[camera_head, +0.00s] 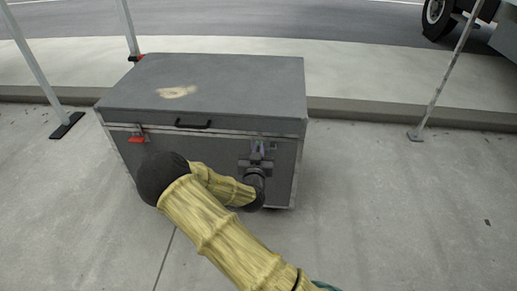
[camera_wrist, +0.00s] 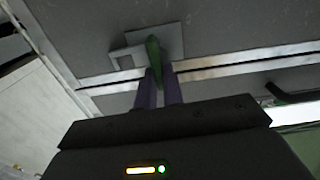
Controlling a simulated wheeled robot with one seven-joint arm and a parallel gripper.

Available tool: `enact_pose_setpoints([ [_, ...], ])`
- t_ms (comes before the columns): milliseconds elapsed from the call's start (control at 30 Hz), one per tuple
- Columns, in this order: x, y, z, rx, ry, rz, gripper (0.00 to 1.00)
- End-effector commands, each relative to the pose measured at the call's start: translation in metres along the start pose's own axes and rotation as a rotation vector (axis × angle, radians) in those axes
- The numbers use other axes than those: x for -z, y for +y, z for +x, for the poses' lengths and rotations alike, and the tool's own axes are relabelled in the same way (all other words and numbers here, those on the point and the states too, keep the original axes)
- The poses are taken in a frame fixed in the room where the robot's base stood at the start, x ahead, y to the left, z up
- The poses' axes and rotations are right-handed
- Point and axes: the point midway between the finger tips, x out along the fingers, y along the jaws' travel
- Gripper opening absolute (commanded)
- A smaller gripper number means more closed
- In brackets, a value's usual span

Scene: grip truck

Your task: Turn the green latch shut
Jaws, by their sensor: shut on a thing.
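The green latch (camera_wrist: 153,47) shows in the wrist view as a narrow green handle on a grey metal plate. My gripper (camera_wrist: 160,76) has its two purple fingers closed on the latch's lower end in that view. In the head view, my gripper (camera_head: 259,154) is at the right part of the front of the grey case (camera_head: 245,82), just below the lid edge. The green latch is hidden there by my gripper. The lid lies down on the case.
A red latch (camera_head: 137,138) is at the left of the case front, and a black handle (camera_head: 193,124) sits between. Thin posts stand at the left and at the right (camera_head: 440,85). The pavement (camera_head: 390,210) right of the case is clear. A vehicle wheel (camera_head: 437,15) shows at top right.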

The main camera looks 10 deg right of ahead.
Motion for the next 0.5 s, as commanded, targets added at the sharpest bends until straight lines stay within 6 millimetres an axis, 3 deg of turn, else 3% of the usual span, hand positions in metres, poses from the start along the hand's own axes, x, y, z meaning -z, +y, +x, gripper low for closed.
enact_pose_setpoints([
  [500,0.0018,-0.0072,-0.0009,0.005,-0.001,-0.344,0.0],
])
